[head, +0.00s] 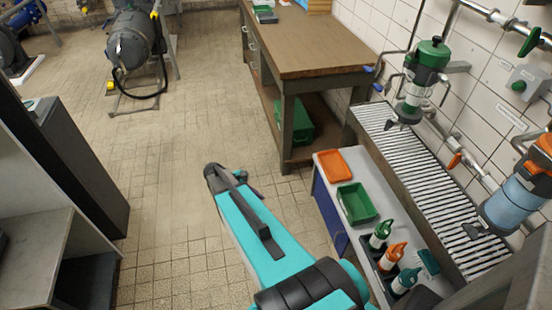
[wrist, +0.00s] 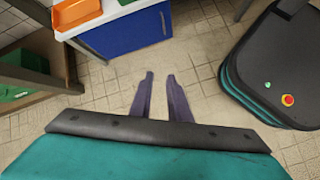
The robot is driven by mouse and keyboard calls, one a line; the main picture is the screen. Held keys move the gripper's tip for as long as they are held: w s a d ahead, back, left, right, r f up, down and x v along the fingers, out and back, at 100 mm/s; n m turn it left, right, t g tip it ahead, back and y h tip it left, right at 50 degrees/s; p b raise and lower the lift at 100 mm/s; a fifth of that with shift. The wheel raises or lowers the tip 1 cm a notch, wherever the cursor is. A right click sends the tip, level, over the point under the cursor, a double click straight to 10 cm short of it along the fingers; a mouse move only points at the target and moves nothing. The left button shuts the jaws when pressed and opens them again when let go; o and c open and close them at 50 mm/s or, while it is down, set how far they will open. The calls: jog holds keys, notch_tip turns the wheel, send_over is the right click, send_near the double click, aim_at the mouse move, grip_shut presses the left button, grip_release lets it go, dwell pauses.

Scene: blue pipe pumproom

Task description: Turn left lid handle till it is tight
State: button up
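The left filter housing (head: 418,85) has a green head and a clear body, and is mounted on the tiled wall at the right of the head view. Its green lid (head: 432,52) has a small dark green knob on top. Small grey fittings show on the housing's sides, but I cannot make out which way the lid handle points. My gripper (wrist: 161,76) is open and empty in the wrist view, its two dark fingers apart above the tiled floor. My arm is over the floor at the centre of the head view, well left of the housing and not touching it.
A second housing (head: 515,195), orange and blue, hangs at the right. Below them runs a ribbed grating (head: 425,165). A side bench holds an orange tray (head: 334,163), a green tray (head: 356,203) and several bottles. A wooden workbench (head: 325,50) stands behind. The floor at left centre is clear.

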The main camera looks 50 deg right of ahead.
jog(key=s+a+f+m+y, duration=0.2)
jog(key=s+a+f, duration=0.2)
jog(key=s+a, duration=0.3)
jog(key=s+a+f+m+y, duration=0.2)
jog(key=s+a+f, duration=0.2)
jog(key=a, duration=0.9)
jog(key=s+a+f+m+g+y+b, duration=0.1)
jog(key=s+a+f, duration=0.3)
jog(key=s+a, duration=0.6)
jog(key=shift+s+a+m+y, duration=0.2)
jog(key=shift+s+m+y, duration=0.2)
jog(key=shift+m, duration=0.1)
jog(key=shift+r, duration=0.1)
